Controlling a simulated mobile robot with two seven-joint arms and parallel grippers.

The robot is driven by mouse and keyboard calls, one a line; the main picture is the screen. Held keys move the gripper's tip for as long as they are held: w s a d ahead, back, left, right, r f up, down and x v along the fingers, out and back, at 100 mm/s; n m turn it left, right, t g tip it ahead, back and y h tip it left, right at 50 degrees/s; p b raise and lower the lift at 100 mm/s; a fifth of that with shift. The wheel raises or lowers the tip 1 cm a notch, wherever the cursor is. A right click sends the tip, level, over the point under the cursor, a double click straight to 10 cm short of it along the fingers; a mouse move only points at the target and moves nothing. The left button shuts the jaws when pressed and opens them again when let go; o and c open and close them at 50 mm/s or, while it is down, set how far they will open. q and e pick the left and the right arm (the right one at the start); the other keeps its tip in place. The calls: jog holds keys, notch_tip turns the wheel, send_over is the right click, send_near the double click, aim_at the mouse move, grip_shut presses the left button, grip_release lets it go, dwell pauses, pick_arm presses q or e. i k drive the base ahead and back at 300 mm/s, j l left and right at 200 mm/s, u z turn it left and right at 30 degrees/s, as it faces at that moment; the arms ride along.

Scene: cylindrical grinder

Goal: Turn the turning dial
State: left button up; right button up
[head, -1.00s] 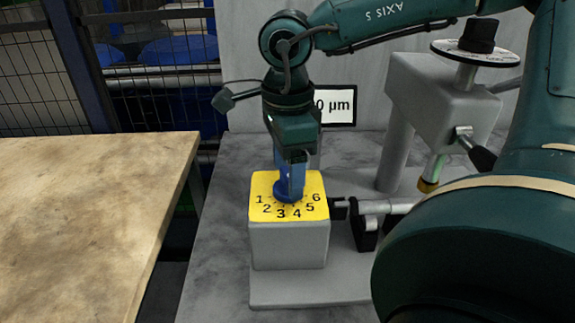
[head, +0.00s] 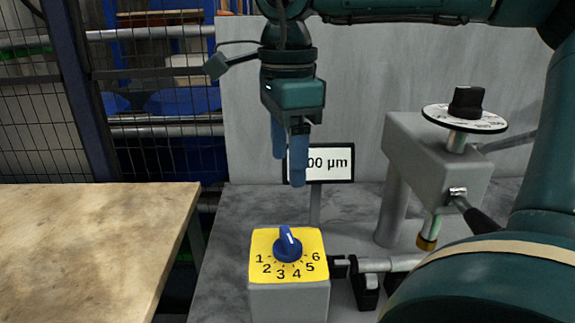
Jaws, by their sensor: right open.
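The turning dial (head: 288,247) is a blue knob on a yellow plate (head: 262,242) marked 1 to 6, on top of a grey block (head: 288,300). The knob carries a pale line on its top; I cannot tell exactly which number it marks. My right gripper (head: 288,170) has blue fingers pointing down. It is open and empty, in the air above the dial and apart from it. My left gripper is not in view.
A display (head: 326,164) reading "00 µm", partly covered by my fingers, stands behind the dial. A grey column unit with a black knob (head: 467,103) is at the right. A clear wooden table (head: 90,240) is at the left. A mesh fence (head: 165,160) stands behind.

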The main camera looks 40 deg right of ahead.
aim_at(288, 249)
jog(key=k+j, duration=0.1)
jog(key=j, duration=0.25)
jog(key=k+j, duration=0.15)
jog(key=j, duration=0.15)
jog(key=k+j, duration=0.1)
jog(key=j, duration=0.25)
jog(key=k+j, duration=0.1)
jog(key=j, duration=0.25)
